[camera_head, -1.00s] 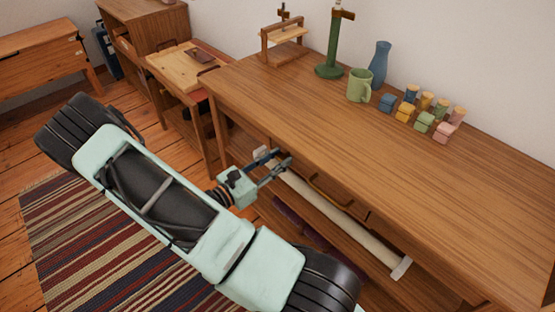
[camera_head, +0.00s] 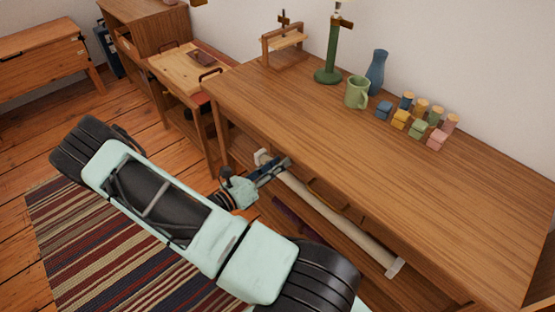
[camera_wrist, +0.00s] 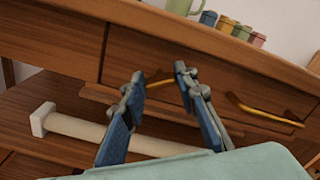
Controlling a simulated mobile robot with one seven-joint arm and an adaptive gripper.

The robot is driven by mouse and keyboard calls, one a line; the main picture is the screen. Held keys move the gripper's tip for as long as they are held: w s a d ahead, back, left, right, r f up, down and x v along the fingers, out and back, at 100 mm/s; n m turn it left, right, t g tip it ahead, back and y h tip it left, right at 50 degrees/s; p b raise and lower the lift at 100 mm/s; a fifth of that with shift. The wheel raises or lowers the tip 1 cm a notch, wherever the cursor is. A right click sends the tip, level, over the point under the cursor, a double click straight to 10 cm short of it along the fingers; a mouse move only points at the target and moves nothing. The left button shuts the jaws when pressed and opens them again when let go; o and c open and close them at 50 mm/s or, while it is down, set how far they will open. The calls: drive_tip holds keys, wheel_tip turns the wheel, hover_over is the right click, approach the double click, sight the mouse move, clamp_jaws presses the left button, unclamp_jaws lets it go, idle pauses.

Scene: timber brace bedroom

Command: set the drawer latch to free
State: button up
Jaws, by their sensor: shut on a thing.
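The wooden desk's drawer front (camera_wrist: 205,82) fills the middle of the wrist view. A short orange-yellow bar (camera_wrist: 160,84), which looks like the drawer latch, shows between my fingers. My gripper (camera_wrist: 158,72) is at the drawer front with a finger on either side of this bar and is shut on it. The fingers hide the bar's ends, so its setting cannot be read. The curved brass drawer handle (camera_wrist: 265,113) is to the right, apart from my fingers. In the head view my gripper (camera_head: 284,163) is under the desktop edge, left of the handle (camera_head: 327,197).
A pale roller with white ends (camera_wrist: 80,128) runs below the drawer, close under my gripper. On the desktop (camera_head: 300,125) are a green mug (camera_head: 356,92), a blue vase (camera_head: 376,72), a green stand (camera_head: 328,75) and several coloured blocks and jars. A striped rug (camera_head: 75,240) covers the floor.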

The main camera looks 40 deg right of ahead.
drive_tip(key=n+p, duration=0.3)
drive_tip(key=n, duration=0.8)
drive_tip(key=shift+f+p, duration=0.1)
drive_tip(key=shift+p, duration=0.3)
idle(0.3)
drive_tip(key=o, duration=1.2)
drive_tip(key=shift+c, duration=0.2)
drive_tip(key=a, duration=1.2)
drive_tip(key=shift+s, duration=0.45)
